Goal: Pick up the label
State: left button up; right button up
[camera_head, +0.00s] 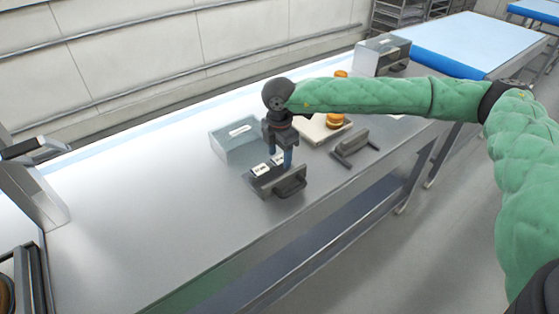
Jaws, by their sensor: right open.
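Two small white labels with dark print, the left label (260,170) and the right label (278,160), show in a dark holder (262,186) on the steel table. My right gripper (280,160) points down right over the holder. I cannot tell whether a finger touches the label. My left gripper is not in view.
A grey box (236,145) stands behind the holder. The table (150,215) is clear at left front.

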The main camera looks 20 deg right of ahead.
jog(key=shift+c, duration=0.2)
dwell(0.3)
jog(key=c, duration=0.7)
